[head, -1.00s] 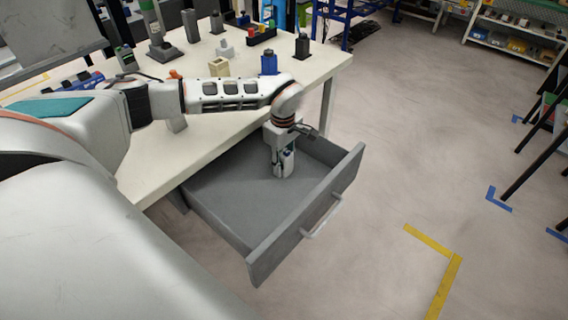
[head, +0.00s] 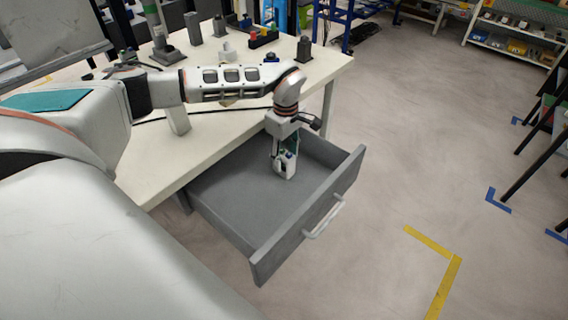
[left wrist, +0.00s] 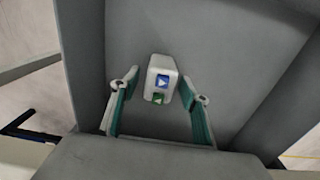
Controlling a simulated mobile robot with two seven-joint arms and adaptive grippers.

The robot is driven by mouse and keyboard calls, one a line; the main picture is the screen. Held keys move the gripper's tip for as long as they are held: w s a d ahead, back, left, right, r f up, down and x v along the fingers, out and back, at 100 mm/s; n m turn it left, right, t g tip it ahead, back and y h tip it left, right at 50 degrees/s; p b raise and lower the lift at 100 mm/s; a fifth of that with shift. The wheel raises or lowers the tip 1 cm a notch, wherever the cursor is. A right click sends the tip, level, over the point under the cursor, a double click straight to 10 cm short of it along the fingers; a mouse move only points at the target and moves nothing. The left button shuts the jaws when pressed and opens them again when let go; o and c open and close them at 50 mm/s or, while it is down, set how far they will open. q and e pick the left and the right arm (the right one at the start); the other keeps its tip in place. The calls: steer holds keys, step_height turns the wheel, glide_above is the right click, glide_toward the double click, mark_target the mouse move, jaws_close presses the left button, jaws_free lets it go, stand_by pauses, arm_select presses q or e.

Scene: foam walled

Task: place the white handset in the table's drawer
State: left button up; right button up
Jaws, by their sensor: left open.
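The white handset (left wrist: 161,78), a small block with a blue and a green button mark, is inside the open grey drawer (head: 232,190) of the table (head: 150,163). In the left wrist view it lies between the two spread fingers of my left gripper (head: 285,168), with a gap on each side. My left gripper points down into the drawer and is open. In the head view the gripper largely hides the handset. My right gripper is in neither view.
The drawer's front panel (head: 310,228) with its pale handle stands to the right of the gripper, and drawer walls surround it. The floor right of the drawer is clear.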

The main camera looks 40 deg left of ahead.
arm_select(q)
step_height(320, 180, up, 7)
steer(key=shift+f+p, duration=0.1)
steer(key=shift+p, duration=0.45)
steer(key=shift+r, duration=0.5)
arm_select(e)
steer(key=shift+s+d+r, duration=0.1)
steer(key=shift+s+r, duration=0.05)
